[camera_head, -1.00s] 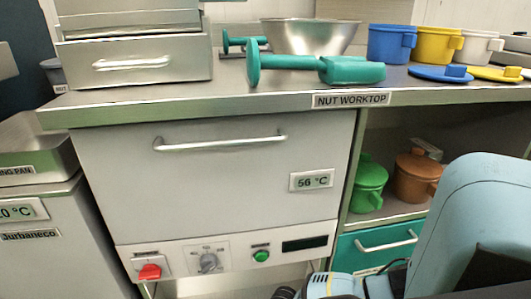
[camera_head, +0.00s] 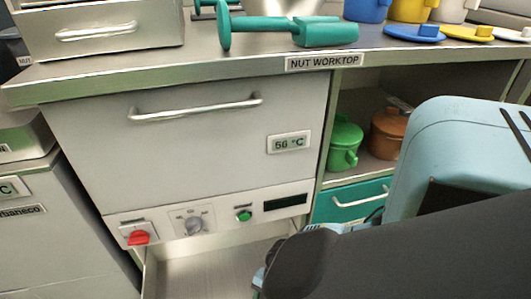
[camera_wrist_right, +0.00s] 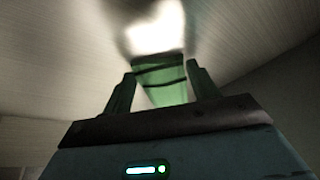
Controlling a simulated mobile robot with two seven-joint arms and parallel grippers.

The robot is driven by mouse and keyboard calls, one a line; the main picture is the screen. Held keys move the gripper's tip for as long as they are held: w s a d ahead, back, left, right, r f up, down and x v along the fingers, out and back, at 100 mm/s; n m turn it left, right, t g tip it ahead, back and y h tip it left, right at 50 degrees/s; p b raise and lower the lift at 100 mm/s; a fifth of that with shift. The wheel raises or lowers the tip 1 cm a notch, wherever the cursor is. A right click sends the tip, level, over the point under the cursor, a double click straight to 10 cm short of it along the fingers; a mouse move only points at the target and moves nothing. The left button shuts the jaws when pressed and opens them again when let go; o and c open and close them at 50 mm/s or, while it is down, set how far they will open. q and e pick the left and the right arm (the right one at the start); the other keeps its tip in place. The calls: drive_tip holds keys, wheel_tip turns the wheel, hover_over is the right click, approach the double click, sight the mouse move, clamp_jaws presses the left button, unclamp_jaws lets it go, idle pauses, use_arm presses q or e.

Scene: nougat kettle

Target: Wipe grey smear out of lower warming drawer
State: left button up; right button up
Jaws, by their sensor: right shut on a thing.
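The lower warming drawer (camera_head: 205,277) stands pulled out below the control panel at the bottom of the head view. Its pale metal floor is partly in view, and my right arm covers its right part. In the right wrist view, my right gripper (camera_wrist_right: 162,85) is shut on a green-looking banded thing (camera_wrist_right: 162,78). That thing points at a pale metal surface with a bright glare and a dark blur around it. I cannot tell whether it touches the surface. I cannot make out the grey smear for certain. My left gripper is not in view.
The warming cabinet front (camera_head: 190,150) with its handle and red switch (camera_head: 138,238) rises above the drawer. The worktop (camera_head: 170,68) overhangs it. A green pot (camera_head: 344,146) and a brown pot (camera_head: 388,133) stand on the shelf to the right, above a teal drawer (camera_head: 350,200).

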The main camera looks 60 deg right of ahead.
drive_tip(key=shift+w+a+f, duration=0.2)
drive_tip(key=shift+w+a, duration=0.6)
drive_tip(key=shift+w, duration=0.1)
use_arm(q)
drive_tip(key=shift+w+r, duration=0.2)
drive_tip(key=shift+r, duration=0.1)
use_arm(e)
drive_tip(key=shift+w+a+f, duration=0.1)
drive_tip(key=shift+w+a, duration=0.5)
use_arm(q)
drive_tip(key=shift+p, duration=0.3)
use_arm(e)
wheel_tip(320, 180, up, 6)
drive_tip(key=p, duration=0.4)
drive_tip(key=shift+w+f+p, duration=0.1)
drive_tip(key=shift+f+p, duration=0.15)
drive_tip(key=shift+p, duration=0.15)
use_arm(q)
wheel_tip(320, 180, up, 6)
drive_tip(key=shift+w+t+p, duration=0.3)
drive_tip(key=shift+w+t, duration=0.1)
use_arm(e)
drive_tip(key=shift+r, duration=0.3)
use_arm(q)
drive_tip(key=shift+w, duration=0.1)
